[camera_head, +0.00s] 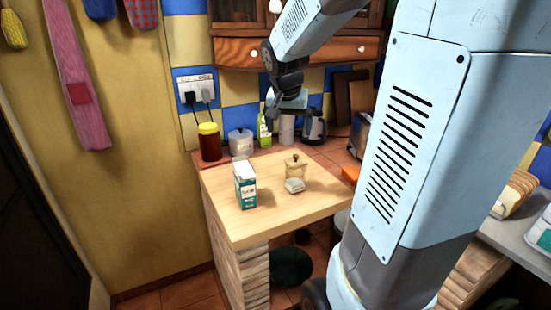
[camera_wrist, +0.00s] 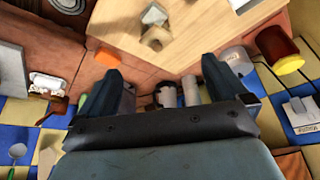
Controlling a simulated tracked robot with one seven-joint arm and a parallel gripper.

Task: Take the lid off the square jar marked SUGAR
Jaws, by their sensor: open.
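A small square jar (camera_head: 296,173) with a pale tan lid (camera_head: 295,160) and a dark knob stands upright on the light wooden counter (camera_head: 265,222). The lid sits on it. I cannot read any SUGAR marking. The jar also shows in the wrist view (camera_wrist: 155,38), near the counter edge. A small whitish, glassy item (camera_head: 295,185) is close in front of it. My gripper (camera_head: 288,110) is in the air above and behind the jar, apart from it. In the wrist view its two fingers (camera_wrist: 163,88) are wide apart with nothing held between them.
A white and teal carton (camera_head: 245,186) stands left of the jar. Behind are a red jar with a yellow lid (camera_head: 209,142), a clear canister (camera_head: 241,143), a green bottle (camera_head: 264,130) and a kettle (camera_head: 314,127). The counter's front is bare.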

